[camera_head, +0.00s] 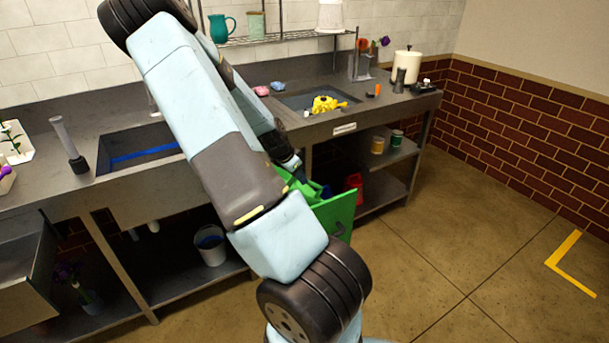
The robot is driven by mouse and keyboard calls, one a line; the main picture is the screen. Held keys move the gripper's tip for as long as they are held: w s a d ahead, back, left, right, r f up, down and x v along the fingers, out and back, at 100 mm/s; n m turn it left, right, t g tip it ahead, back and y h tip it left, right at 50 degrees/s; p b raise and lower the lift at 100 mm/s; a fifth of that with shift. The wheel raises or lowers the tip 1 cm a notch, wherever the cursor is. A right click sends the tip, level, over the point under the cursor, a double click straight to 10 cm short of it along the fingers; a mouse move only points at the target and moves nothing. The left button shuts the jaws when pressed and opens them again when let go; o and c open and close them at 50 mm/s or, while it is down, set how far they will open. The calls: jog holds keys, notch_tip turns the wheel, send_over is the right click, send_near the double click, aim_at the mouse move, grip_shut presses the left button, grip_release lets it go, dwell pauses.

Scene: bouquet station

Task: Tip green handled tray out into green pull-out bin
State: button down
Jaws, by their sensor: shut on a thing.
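The green pull-out bin (338,216) stands out from under the counter, right of the middle, with its front panel facing the room. The green handled tray (300,184) is at the bin's top, partly hidden behind my arm, and looks tilted. My gripper (291,165) is at the tray and shut on it; the fingertips are mostly hidden by my arm. Whether anything is still in the tray, or what lies in the bin, I cannot tell.
A red bin (354,187) stands behind the green one. The counter has a sink (150,150) and a recess with a yellow object (325,104). A white bucket (210,245) stands on the lower shelf. The floor at right is clear, with a yellow mark (570,264).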

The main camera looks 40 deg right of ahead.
jog(key=shift+w+a+f+g+h, duration=0.15)
jog(key=shift+a+h, duration=0.25)
jog(key=shift+h, duration=0.25)
jog(key=shift+w+a+g+h, duration=0.15)
jog(key=shift+a+h, duration=0.2)
jog(key=shift+h, duration=0.3)
jog(key=shift+w+a+f+g+h, duration=0.1)
jog(key=shift+a+f+g+h, duration=0.35)
jog(key=shift+h, duration=0.8)
jog(key=shift+w+a+f+g+h, duration=0.15)
jog(key=shift+a+f+h, duration=0.5)
jog(key=shift+h, duration=0.6)
jog(key=shift+a+h, duration=0.15)
jog(key=shift+h, duration=0.15)
